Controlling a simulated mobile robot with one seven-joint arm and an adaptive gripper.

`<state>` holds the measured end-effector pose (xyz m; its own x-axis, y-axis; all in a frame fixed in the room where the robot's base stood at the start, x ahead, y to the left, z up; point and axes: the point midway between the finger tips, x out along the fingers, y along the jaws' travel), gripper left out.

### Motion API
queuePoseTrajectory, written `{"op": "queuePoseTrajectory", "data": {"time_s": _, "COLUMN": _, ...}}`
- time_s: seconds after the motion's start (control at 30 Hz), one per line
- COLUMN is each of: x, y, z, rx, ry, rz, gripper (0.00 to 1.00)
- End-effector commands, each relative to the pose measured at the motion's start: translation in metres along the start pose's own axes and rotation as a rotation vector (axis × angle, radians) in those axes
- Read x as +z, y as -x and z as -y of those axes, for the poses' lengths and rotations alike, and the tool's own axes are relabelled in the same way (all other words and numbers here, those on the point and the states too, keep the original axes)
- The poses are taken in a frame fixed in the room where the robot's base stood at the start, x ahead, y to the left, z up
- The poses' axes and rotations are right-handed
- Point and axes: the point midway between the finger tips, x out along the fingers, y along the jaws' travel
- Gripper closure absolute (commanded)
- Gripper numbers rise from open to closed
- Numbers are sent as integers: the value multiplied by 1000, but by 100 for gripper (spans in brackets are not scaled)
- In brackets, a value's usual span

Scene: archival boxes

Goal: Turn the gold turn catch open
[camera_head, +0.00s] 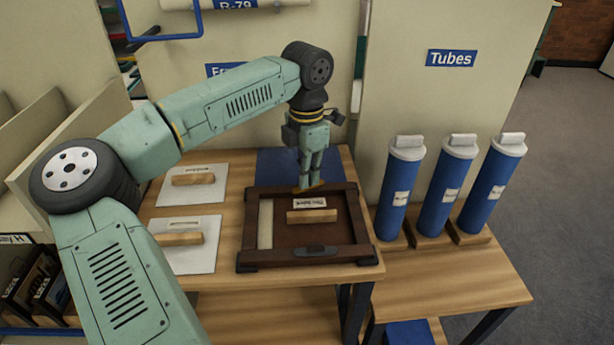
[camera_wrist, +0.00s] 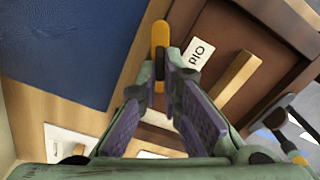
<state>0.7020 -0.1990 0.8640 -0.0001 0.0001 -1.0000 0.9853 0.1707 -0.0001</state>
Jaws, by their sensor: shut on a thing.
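The gold turn catch (camera_wrist: 160,36) is an elongated yellow bar at the far edge of a dark brown wooden frame (camera_head: 249,228). In the wrist view it points away from the frame's middle, toward the blue mat, and its near part is between my fingertips. In the head view only a small piece of the catch (camera_head: 312,187) shows below my fingers. My gripper (camera_head: 310,183) reaches down from above and is shut on the catch; it also shows in the wrist view (camera_wrist: 165,72). The exact finger contact is partly hidden.
Inside the frame are a wooden block (camera_head: 311,216), a white label (camera_head: 309,203) and a cream strip (camera_head: 265,224). A blue mat (camera_head: 272,168) lies behind. White boards (camera_head: 187,250) with wooden blocks lie left. Blue tubes (camera_head: 438,197) stand right. A cream partition (camera_head: 400,85) rises behind.

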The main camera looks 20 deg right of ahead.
Motion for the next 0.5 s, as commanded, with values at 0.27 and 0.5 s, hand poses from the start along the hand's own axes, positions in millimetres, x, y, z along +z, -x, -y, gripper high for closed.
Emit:
{"op": "queuePoseTrajectory", "data": {"time_s": 0.27, "x": 1, "y": 0, "z": -1, "rx": 1, "ry": -233, "rz": 1, "gripper": 100}}
{"op": "queuePoseTrajectory", "data": {"time_s": 0.5, "x": 1, "y": 0, "z": -2, "rx": 1, "ry": -376, "rz": 1, "gripper": 100}}
